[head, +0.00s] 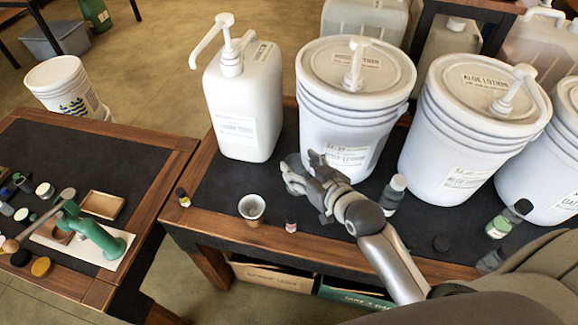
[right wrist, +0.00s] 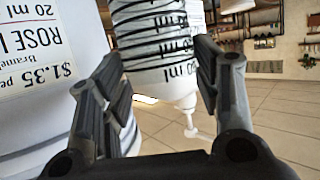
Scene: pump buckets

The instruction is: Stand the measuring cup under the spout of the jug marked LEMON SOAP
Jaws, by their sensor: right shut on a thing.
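The measuring cup (right wrist: 152,48), white with black lines and "ml" marks, is between the fingers of my right gripper (right wrist: 158,70) in the right wrist view. In the head view my right gripper (head: 312,172) is in front of the first white bucket, to the right of the white jug (head: 243,100). There the cup cannot be made out against the bucket. The jug has a white pump (head: 228,45) whose spout points left; its label is too blurred to read surely. My left gripper is not in view.
White buckets labelled ROSE LOTION (head: 335,105) and ALOE LOTION (head: 462,135) stand right of the jug. The black mat left of the jug's front is partly clear.

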